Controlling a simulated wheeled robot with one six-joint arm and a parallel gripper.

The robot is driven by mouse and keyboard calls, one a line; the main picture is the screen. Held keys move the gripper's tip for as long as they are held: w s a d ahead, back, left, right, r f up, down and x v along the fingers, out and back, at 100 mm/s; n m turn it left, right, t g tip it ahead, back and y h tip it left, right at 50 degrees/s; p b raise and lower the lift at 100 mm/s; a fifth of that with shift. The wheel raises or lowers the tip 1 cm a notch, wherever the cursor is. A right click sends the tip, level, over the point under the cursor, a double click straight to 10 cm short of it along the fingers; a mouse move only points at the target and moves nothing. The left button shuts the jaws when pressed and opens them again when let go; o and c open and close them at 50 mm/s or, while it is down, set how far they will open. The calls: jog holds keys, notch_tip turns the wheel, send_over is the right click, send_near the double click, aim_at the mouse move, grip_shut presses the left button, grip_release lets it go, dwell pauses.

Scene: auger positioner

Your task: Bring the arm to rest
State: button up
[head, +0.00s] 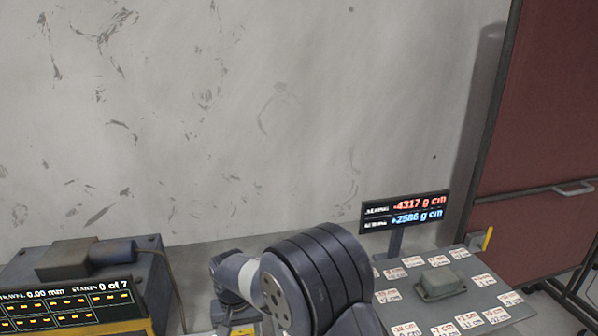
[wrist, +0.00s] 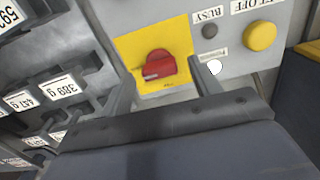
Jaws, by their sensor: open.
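My arm (head: 318,275) rises at the bottom middle of the head view, bent, with its gripper hidden there. In the wrist view my gripper (wrist: 163,74) is open, its two fingers pointing at a panel. A red rotary knob (wrist: 158,66) on a yellow plate (wrist: 128,48) shows between the fingers. I see a gap on each side of the knob, and cannot tell how deep the fingertips reach. Nothing is held.
A yellow button (wrist: 260,35) and a BUSY lamp (wrist: 209,31) sit on the panel. Labelled weights (wrist: 62,88) stand at left. The head view shows a display (head: 404,212), a board of labels (head: 450,262), a dark box (head: 75,257) and a red door (head: 545,110).

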jog(key=shift+f, duration=0.5)
jog(key=n+p, duration=0.1)
jog(key=n, duration=0.3)
jog(key=shift+r+n, duration=0.1)
jog(key=shift+n, duration=0.3)
jog(key=n+p, duration=0.2)
jog(key=n, duration=0.2)
jog(key=shift+n, duration=0.3)
notch_tip(320, 180, up, 12)
jog(key=s+d+m+b, duration=0.1)
jog(key=d, duration=0.2)
jog(key=shift+s, duration=0.4)
